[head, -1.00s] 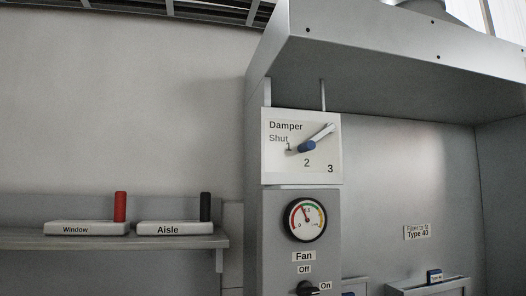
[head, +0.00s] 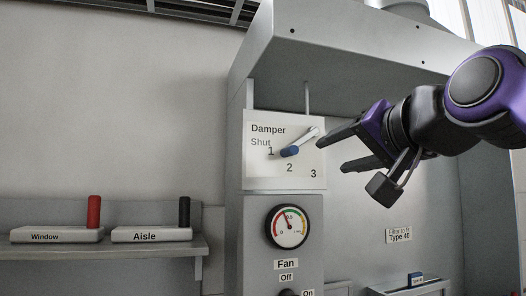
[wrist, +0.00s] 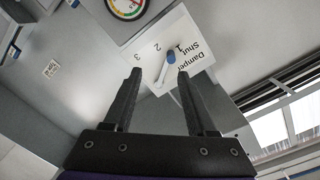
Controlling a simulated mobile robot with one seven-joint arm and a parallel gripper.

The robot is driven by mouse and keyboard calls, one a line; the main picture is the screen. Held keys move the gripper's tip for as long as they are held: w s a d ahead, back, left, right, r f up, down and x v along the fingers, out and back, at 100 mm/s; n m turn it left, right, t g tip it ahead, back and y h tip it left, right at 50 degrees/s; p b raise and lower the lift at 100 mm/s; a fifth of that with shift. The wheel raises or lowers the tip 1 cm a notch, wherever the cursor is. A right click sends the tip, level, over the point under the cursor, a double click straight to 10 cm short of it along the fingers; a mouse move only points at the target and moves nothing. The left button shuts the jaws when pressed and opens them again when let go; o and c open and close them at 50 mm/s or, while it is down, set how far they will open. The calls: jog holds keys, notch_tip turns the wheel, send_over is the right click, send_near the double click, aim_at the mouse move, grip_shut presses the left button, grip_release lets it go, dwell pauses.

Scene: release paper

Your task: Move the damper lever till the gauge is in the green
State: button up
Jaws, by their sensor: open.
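The damper lever (head: 305,138) is a pale bar with a blue knob (head: 289,151) at its lower left end, beside the "1" on the white Damper plate (head: 260,178). The round gauge (head: 287,226) is below the plate. Its needle leans up and left, short of the green on the right side of the dial. My gripper (head: 332,154) is open and empty, just right of the lever. In the wrist view, the blue knob (wrist: 171,57) shows between and beyond the tips of my gripper (wrist: 160,72); I see no contact.
The hood's canopy (head: 340,65) overhangs the plate. A fan switch (head: 288,293) is below the gauge, partly cut off. At left, a shelf (head: 100,251) carries the Window (head: 57,236) and Aisle (head: 150,235) blocks. A labelled tray (head: 415,287) is at lower right.

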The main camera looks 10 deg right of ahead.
aim_at(297, 150)
jog(key=shift+t, duration=0.4)
jog(key=w+a+r+p, duration=0.1)
jog(key=w, duration=0.4)
jog(key=w+a+r, duration=0.1)
jog(key=w, duration=0.5)
jog(key=w+a+p, duration=0.1)
jog(key=w, duration=0.4)
jog(key=shift+w+a+r+p, duration=0.3)
jog(key=shift+w+r, duration=0.1)
jog(key=shift+c, duration=0.2)
grip_shut()
jog(key=shift+f, duration=0.1)
